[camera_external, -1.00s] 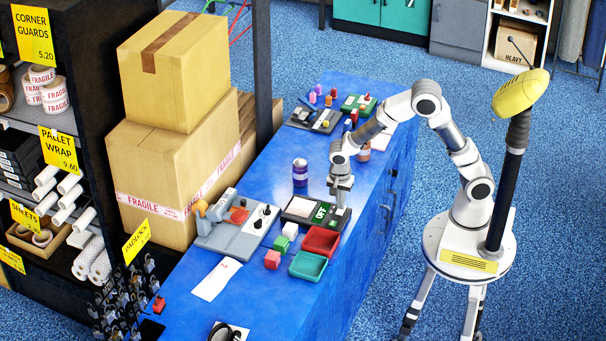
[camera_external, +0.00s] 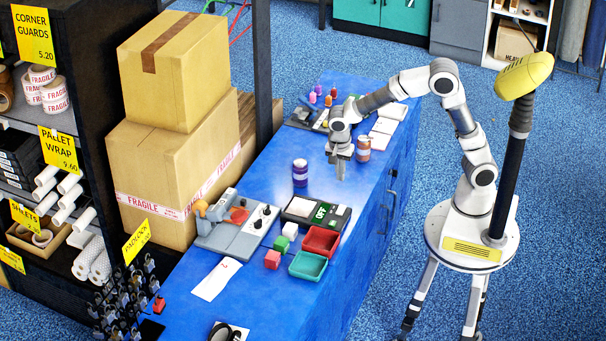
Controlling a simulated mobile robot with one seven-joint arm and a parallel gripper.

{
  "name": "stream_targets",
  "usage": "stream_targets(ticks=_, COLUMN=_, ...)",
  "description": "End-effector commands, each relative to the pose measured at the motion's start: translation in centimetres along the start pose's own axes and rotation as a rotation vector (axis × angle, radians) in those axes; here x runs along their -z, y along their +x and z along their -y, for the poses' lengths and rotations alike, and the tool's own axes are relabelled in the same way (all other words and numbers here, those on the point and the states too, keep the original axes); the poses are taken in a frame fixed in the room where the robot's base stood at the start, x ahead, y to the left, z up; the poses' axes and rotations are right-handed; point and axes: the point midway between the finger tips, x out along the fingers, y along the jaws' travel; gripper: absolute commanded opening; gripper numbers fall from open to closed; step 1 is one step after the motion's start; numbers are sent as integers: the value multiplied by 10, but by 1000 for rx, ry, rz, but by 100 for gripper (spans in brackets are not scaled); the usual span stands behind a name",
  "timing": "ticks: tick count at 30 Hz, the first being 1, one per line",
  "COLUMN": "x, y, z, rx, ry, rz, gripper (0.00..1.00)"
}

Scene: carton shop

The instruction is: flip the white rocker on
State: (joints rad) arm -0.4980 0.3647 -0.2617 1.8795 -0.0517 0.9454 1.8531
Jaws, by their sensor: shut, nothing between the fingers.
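A black switch box (camera_external: 318,225) lies on the blue counter. It has a pale, whitish rocker plate (camera_external: 300,207) on its left part and a small display (camera_external: 321,211) that appears to read "OFF" in green letters. The rocker's exact tilt is too small to tell. My gripper (camera_external: 340,177) is above the counter behind the box, fingers pointing down, shut and empty. It is apart from the rocker.
A dark blue jar (camera_external: 300,172) stands left of my gripper and a brown jar (camera_external: 363,149) behind it. A grey machine (camera_external: 237,222) is left of the box. Red (camera_external: 321,241) and green (camera_external: 307,265) trays and small cubes (camera_external: 281,243) lie in front.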

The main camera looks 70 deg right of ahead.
Motion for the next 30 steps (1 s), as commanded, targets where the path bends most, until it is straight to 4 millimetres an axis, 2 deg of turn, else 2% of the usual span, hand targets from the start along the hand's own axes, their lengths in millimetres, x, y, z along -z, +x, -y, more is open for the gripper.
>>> stream_targets(ticks=8, x=1, y=2, z=0, rx=0, ry=0, rz=1, gripper=0)
stream_targets(ticks=18, x=13, y=2, z=0, rx=2, ry=1, rz=1, gripper=0)
stream_targets(ticks=30, x=14, y=4, z=0, rx=1, ry=0, rz=-1, gripper=0)
